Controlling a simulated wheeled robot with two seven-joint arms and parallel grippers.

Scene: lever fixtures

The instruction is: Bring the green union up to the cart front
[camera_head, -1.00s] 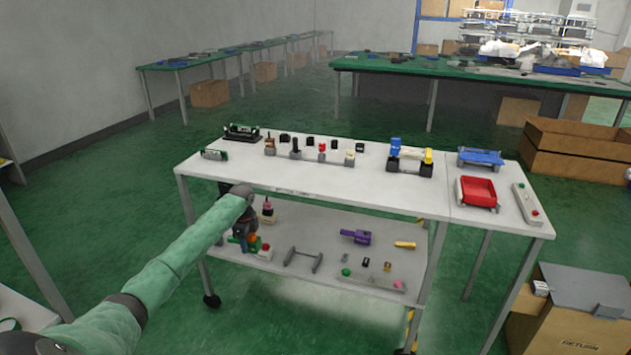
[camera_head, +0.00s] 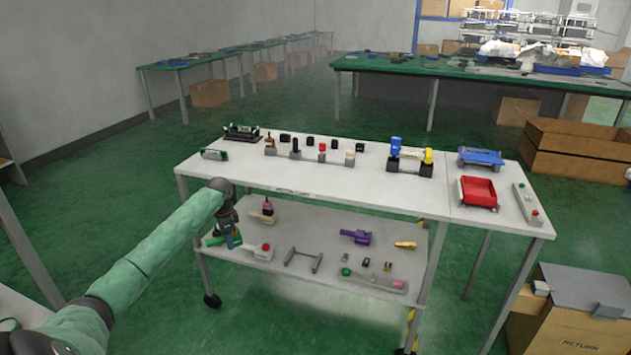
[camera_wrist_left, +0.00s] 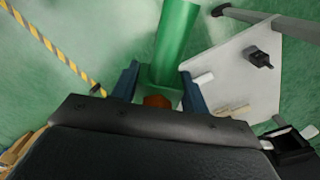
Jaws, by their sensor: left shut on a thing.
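The green union (camera_head: 215,240) is a green tube at the left end of the cart's lower shelf (camera_head: 275,236), partly hidden by my gripper in the head view. My left gripper (camera_head: 230,240) is shut on it. In the left wrist view the green union (camera_wrist_left: 175,45) stands out lengthwise between the two blue fingers of my left gripper (camera_wrist_left: 158,88), with an orange-brown part at its near end. I cannot tell whether it touches the shelf. My right gripper is in neither view.
The cart's white top (camera_head: 330,185) carries several fixtures. On the lower shelf are a white block with a red knob (camera_head: 263,250), a grey frame (camera_head: 302,260), a purple part (camera_head: 357,237) and a grey bar (camera_head: 375,281). A cart leg (camera_head: 187,215) stands left of my gripper.

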